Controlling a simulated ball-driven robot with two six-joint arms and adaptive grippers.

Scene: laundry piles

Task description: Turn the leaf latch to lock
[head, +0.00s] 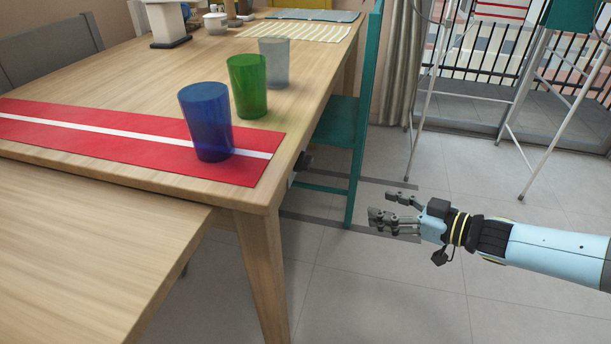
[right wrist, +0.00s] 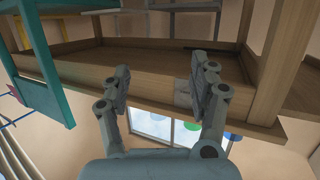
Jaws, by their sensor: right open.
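A small dark latch-like part (head: 303,160) sits on the side edge of the wooden table (head: 110,75), with a pale plate just below it. I take it for the leaf latch, but it is too small to tell its turned position. My right gripper (head: 384,206) is open and empty, in the air to the right of the table and apart from it. In the right wrist view my open fingers (right wrist: 162,72) point toward the table's wooden edge, and a grey plate (right wrist: 182,92) shows close to one finger, partly covered. My left gripper is not in view.
A teal chair (head: 342,122) stands against the table's right side, between it and the drying rack (head: 430,100). Blue (head: 206,120), green (head: 248,85) and grey (head: 273,62) cups stand near the table's right edge. Tiled floor (head: 370,280) is clear below my right arm.

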